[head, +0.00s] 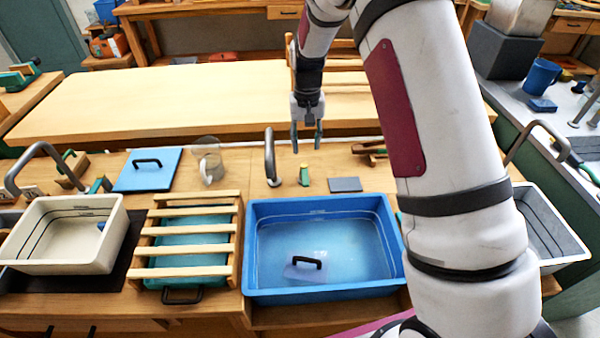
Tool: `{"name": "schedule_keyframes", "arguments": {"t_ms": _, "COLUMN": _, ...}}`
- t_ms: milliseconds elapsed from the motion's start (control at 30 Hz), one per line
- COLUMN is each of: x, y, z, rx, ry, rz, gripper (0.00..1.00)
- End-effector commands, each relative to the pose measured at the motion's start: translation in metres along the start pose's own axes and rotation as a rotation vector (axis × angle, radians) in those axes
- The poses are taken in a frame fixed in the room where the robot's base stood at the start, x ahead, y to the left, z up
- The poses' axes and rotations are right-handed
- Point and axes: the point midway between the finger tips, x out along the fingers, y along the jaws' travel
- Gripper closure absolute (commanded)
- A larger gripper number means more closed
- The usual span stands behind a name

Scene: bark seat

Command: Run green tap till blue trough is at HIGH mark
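The blue trough (275,293) stands at the front centre of the bench, with thin level lines on its inner walls; their lettering is too small to read. Its floor looks pale blue and glossy, and I cannot tell the water level exactly. A grey curved spout (270,160) rises behind it. A small green tap handle (304,174) stands upright just right of the spout. No stream shows from the spout. My gripper (306,142) points down above and behind the green handle. Its two fingers are apart, with nothing between them, and it appears not to touch the handle.
A black-handled plate (291,272) lies in the blue trough. A slatted wooden rack (190,248) and a cream trough (60,265) stand left. A blue lid (148,178), a clear jug (210,165) and a dark grey pad (345,184) lie behind. My arm covers the right side.

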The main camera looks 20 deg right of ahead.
Motion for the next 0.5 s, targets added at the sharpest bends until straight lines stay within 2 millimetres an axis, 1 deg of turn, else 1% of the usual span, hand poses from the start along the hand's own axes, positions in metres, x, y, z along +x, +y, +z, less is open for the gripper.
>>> {"name": "schedule_keyframes", "arguments": {"t_ms": 167, "x": 0.020, "y": 0.000, "z": 0.001, "rx": 0.000, "ry": -0.004, "rz": 0.001, "gripper": 0.62}}
{"name": "schedule_keyframes", "arguments": {"t_ms": 500, "x": 0.086, "y": 0.001, "z": 0.002, "rx": 0.001, "ry": -0.004, "rz": 0.000, "gripper": 0.62}}
